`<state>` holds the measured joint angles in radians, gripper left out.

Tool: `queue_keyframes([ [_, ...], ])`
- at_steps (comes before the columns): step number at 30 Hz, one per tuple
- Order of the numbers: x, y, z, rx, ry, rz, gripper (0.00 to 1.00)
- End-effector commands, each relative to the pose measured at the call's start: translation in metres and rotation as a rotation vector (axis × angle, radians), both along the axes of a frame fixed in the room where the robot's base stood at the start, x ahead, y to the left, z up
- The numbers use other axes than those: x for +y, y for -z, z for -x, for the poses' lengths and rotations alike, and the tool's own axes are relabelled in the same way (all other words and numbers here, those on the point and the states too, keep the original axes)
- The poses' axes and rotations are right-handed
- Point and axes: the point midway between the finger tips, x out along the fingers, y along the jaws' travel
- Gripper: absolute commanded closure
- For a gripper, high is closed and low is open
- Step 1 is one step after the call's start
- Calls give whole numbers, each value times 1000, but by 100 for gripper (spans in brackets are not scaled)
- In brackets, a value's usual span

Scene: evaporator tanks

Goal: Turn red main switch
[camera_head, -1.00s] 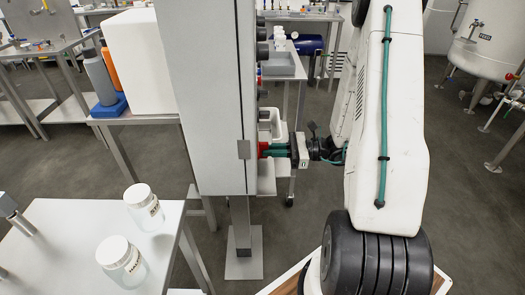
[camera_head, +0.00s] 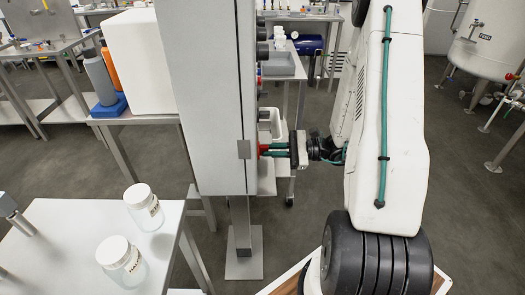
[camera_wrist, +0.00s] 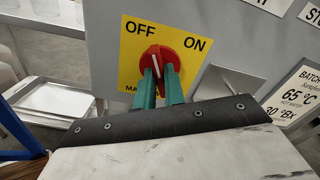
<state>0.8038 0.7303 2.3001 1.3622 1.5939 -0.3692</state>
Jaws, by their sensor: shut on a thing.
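The red main switch (camera_wrist: 160,62) is a round knob on a yellow plate (camera_wrist: 131,72) marked OFF at left and ON at right. Its white line points roughly upward with a slight lean left, between the two words and nearer OFF. My gripper (camera_wrist: 160,84) has its green fingers shut on the knob, one on each side of its grip. In the head view, my gripper (camera_head: 268,150) reaches leftward to the side of the grey cabinet (camera_head: 208,90), and the knob is mostly hidden by the fingers there.
White labels, one reading 65 °C (camera_wrist: 298,92), are on the panel right of the switch. A table with two lidded jars (camera_head: 145,208) stands at lower left. A white trolley and a steel tank (camera_head: 490,45) stand behind and right.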

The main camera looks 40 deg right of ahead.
Motion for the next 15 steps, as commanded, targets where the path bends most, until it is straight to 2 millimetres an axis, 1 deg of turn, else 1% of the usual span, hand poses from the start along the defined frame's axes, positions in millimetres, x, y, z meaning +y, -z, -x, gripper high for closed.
queue_keyframes([
  [5, -1, 0, -1, -6, 3, 5, 100],
  [10, -1, 0, -1, -119, 2, 82, 100],
  [15, -1, 0, -1, -150, 2, 103, 100],
])
